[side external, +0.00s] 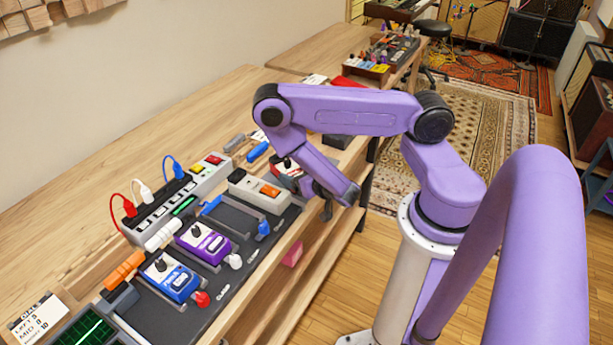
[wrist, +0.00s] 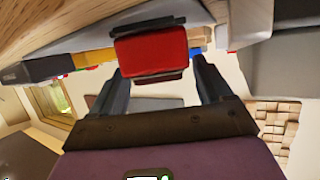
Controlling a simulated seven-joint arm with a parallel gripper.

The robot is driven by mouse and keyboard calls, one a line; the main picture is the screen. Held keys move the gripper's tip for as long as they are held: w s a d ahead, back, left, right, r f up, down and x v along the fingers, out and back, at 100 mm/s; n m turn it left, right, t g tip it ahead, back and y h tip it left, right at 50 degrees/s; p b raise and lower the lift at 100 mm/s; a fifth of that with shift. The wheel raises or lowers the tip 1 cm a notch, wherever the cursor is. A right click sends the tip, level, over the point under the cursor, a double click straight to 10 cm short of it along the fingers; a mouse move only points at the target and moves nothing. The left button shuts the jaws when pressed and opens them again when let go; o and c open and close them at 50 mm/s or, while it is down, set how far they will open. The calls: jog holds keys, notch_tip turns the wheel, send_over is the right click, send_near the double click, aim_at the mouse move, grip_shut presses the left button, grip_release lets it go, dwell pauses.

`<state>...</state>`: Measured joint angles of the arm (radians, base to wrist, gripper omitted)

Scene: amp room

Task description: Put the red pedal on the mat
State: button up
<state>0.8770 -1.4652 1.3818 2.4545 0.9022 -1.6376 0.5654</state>
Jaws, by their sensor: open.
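The red pedal (side external: 284,167) sits at the far right end of the row of gear on the bench, partly hidden by my forearm. In the wrist view a red block with dark ends, which looks like the red pedal (wrist: 150,52), shows between and beyond my fingers. My gripper (side external: 325,205) is open, angled down beside the pedal at the bench's front edge; in the wrist view its two fingers (wrist: 160,72) are spread and empty. I cannot tell whether they touch the pedal. A dark mat-like board (side external: 152,318) lies under the blue and purple pedals.
A blue pedal (side external: 172,278) and a purple pedal (side external: 203,243) stand on the dark board. A power strip (side external: 170,205) with red, white and blue plugs runs behind them. Bare wood (side external: 90,210) lies behind the strip. Shelves (side external: 320,255) are below the bench edge.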

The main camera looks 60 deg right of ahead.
jog(key=shift+v, duration=2.95)
